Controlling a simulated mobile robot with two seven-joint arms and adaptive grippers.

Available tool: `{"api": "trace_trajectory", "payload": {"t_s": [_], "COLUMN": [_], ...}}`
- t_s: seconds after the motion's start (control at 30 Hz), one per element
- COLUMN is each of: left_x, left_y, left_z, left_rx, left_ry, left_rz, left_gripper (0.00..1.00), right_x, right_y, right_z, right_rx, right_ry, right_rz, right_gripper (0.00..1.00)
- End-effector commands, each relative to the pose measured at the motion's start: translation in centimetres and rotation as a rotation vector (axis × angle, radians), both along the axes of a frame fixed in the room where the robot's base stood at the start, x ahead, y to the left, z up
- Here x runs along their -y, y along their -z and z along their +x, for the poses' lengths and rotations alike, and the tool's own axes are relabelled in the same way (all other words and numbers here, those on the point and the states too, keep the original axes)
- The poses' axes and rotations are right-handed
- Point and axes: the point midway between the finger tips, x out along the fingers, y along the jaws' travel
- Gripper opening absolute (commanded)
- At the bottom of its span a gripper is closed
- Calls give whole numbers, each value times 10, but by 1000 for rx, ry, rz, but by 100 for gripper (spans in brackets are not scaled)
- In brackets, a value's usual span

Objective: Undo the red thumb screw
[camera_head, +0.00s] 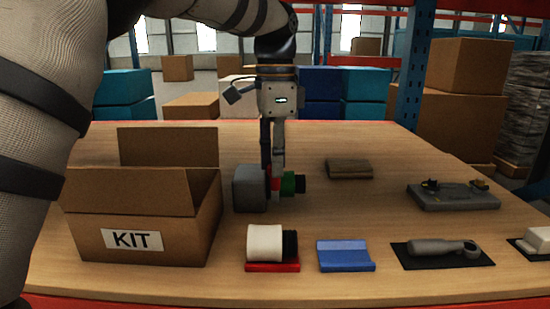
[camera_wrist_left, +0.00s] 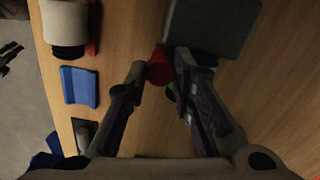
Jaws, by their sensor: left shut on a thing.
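My left gripper (camera_head: 272,172) points straight down over the table, with its fingers beside the grey block. It is shut on the red thumb screw (camera_head: 275,187), which is mostly hidden behind a finger. In the left wrist view the red thumb screw (camera_wrist_left: 157,69) sits between the two fingertips, beside the grey block (camera_wrist_left: 212,28). The grey block (camera_head: 249,190) rests on the table. A green part (camera_head: 288,184) with a black end sticks out to the right of the fingers. My right gripper is not in view.
An open KIT box (camera_head: 160,230) stands left of the block. In front are a white roll (camera_head: 265,243) on a red base, a blue holder (camera_head: 345,256) and a grey tool (camera_head: 440,249) on a black mat. A brown piece (camera_head: 348,168) and a grey fixture (camera_head: 455,198) lie right.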

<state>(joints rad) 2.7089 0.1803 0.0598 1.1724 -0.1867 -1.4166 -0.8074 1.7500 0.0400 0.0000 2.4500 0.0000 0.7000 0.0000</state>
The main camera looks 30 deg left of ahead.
Motion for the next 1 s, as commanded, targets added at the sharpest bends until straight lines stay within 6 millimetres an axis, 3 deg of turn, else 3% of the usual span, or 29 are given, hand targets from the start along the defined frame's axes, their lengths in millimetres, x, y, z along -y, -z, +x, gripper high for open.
{"api": "trace_trajectory", "payload": {"t_s": [1.0], "left_x": [0], "left_y": [1], "left_z": [1], "left_rx": [0], "left_ry": [-962], "left_rz": [0], "left_gripper": [0], "right_x": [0], "right_y": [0], "right_z": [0], "right_rx": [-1], "right_ry": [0], "right_rz": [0], "right_gripper": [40]}}
